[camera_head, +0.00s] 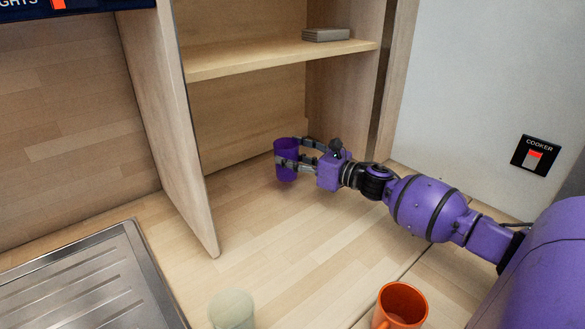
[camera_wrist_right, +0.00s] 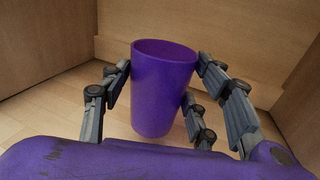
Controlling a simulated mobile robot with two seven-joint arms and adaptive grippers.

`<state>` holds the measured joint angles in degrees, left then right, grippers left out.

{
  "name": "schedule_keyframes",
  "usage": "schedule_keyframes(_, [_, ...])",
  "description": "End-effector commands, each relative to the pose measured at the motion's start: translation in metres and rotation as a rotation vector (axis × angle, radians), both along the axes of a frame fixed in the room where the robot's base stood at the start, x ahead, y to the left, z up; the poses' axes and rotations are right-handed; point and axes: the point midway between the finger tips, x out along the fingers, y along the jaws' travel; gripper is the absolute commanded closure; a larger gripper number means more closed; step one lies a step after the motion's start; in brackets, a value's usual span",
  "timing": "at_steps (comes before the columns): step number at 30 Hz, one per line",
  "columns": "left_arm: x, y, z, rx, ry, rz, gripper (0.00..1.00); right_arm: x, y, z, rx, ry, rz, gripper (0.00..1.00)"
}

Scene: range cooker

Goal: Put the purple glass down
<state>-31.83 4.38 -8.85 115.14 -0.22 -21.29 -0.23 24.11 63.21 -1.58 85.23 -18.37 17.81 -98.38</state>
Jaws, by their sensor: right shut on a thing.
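The purple glass (camera_head: 284,173) is upright in the head view, at the opening of the wooden shelf unit. My right gripper (camera_head: 290,163) is shut on it, with fingers on both sides. In the right wrist view the purple glass (camera_wrist_right: 162,92) stands open end up between the fingers of my right gripper (camera_wrist_right: 165,98). Whether its base touches the worktop or is just above it, I cannot tell. My left gripper is not in view.
The wooden worktop (camera_head: 270,235) is clear around the glass. An upright panel (camera_head: 170,130) stands to the left, a shelf (camera_head: 270,60) above. An orange mug (camera_head: 402,305) and a pale green cup (camera_head: 232,309) stand in front. A metal drainer (camera_head: 80,280) is at left.

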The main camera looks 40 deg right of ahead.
Motion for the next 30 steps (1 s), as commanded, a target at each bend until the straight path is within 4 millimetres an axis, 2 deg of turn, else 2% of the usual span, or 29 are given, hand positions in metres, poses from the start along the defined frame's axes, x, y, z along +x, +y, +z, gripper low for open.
schedule_keyframes(5, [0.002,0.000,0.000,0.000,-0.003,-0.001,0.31,0.006,-0.006,-0.008,0.000,-0.003,-0.001,0.88])
schedule_keyframes(12, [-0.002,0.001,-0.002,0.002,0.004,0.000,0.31,0.006,-0.007,-0.039,0.003,-0.001,0.000,0.88])
schedule_keyframes(23, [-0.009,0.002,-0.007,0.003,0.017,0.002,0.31,0.006,-0.006,-0.044,0.000,-0.001,0.001,0.88])
schedule_keyframes(24, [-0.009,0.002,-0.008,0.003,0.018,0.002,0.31,0.006,-0.007,-0.045,0.000,0.000,0.001,0.43])
schedule_keyframes(28, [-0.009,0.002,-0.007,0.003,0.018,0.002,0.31,0.006,-0.006,-0.044,-0.001,-0.001,0.001,0.26])
schedule_keyframes(30, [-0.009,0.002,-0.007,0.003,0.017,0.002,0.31,0.006,-0.006,-0.044,-0.001,-0.001,0.001,0.25])
